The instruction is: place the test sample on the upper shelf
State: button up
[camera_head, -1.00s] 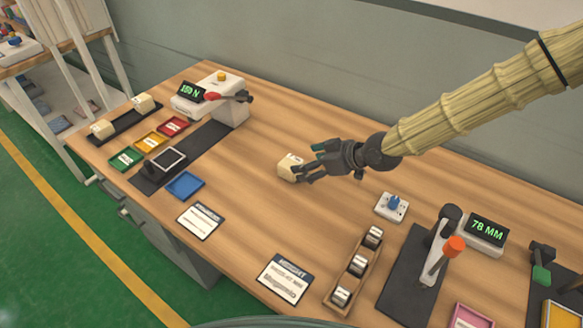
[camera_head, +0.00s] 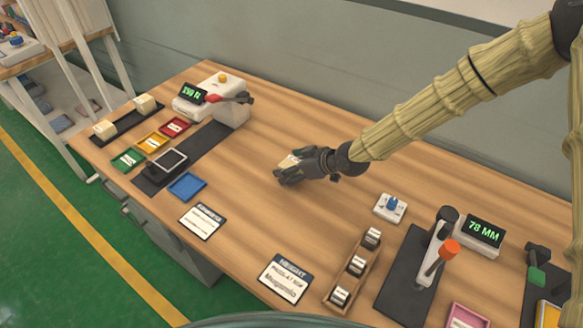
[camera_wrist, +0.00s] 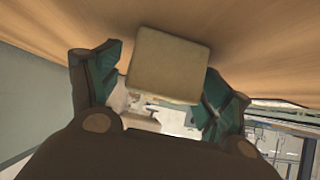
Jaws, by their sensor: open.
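A beige block, taken to be the test sample, lies on the wooden workbench (camera_head: 235,190); its top (camera_head: 287,160) shows behind my fingers. My gripper (camera_head: 285,173) is at the block, low over the bench. In the wrist view the block (camera_wrist: 168,66) sits between the two green-padded fingers of my gripper (camera_wrist: 165,80). The fingers are open, one on each side and close to it; I cannot tell whether either touches. A rack stands at the far left with an upper shelf (camera_head: 50,58) and a lower shelf (camera_head: 75,98).
Two similar beige blocks (camera_head: 145,103) sit on a black strip at the bench's left. A tester with a green readout (camera_head: 222,98) stands behind colored trays. A blue-knobbed box (camera_head: 390,206), a wooden sample holder (camera_head: 352,270) and a lever gauge (camera_head: 437,250) are to the right.

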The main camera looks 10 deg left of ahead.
aim_at(284, 160)
jog(key=c, duration=1.2)
jog(key=shift+o, duration=0.2)
jog(key=shift+r, duration=0.2)
jog(key=shift+r+b, duration=0.3)
jog(key=shift+r, duration=1.15)
jog(key=s+a+b, duration=0.1)
jog(key=s, duration=0.4)
jog(key=s+a+r+b, duration=0.1)
jog(key=s+a, duration=0.1)
jog(key=s, duration=0.3)
jog(key=s+a+b, duration=0.1)
jog(key=s, duration=0.4)
jog(key=shift+a+r+b, duration=0.3)
jog(key=shift+r+b, duration=0.05)
jog(key=shift+b, duration=0.05)
jog(key=shift+s, duration=0.2)
